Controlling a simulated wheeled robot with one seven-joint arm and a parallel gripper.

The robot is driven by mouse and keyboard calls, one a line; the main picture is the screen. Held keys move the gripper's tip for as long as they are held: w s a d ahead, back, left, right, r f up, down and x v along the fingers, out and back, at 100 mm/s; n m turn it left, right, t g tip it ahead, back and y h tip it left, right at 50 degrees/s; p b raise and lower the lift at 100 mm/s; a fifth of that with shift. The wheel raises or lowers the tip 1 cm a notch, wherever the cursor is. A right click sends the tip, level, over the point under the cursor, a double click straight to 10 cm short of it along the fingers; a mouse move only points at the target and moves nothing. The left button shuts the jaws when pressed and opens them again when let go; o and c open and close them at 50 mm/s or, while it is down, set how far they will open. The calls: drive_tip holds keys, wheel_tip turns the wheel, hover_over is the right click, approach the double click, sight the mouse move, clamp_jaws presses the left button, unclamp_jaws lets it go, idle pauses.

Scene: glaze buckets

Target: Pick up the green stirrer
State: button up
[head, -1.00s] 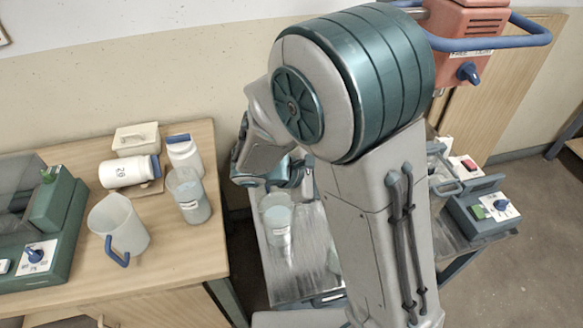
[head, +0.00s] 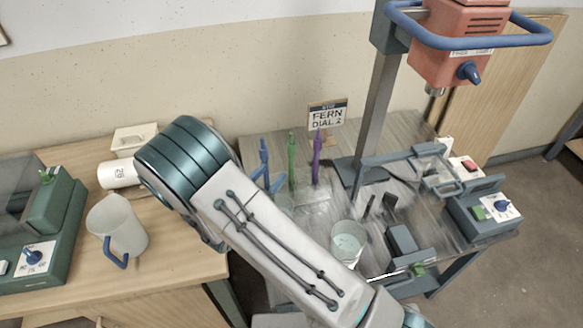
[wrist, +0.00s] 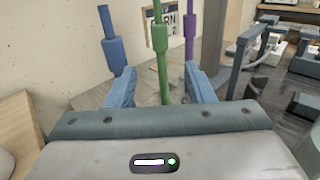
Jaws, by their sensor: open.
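The green stirrer (head: 292,160) stands upright on the grey table, between a blue stirrer (head: 264,152) on its left and a purple stirrer (head: 317,157) on its right. My gripper (wrist: 160,88) is open, with its two blue fingers spread and nothing held. In the wrist view, the green stirrer (wrist: 161,50) lines up between the fingers, the blue stirrer (wrist: 112,45) stands beyond the left finger and the purple stirrer (wrist: 190,40) beyond the right. Its lower end is hidden behind my gripper there.
A sign reading FERN DIAL 2 (head: 327,115) stands behind the stirrers. A bucket of pale liquid (head: 348,240) and a mixer stand with an orange head (head: 455,45) are to the right. A jug (head: 117,228) stands on the wooden table (head: 190,262) at left.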

sight(289, 154)
drive_tip(key=p+x, duration=0.1)
drive_tip(key=x, duration=0.8)
drive_tip(key=shift+p, duration=0.35)
clamp_jaws()
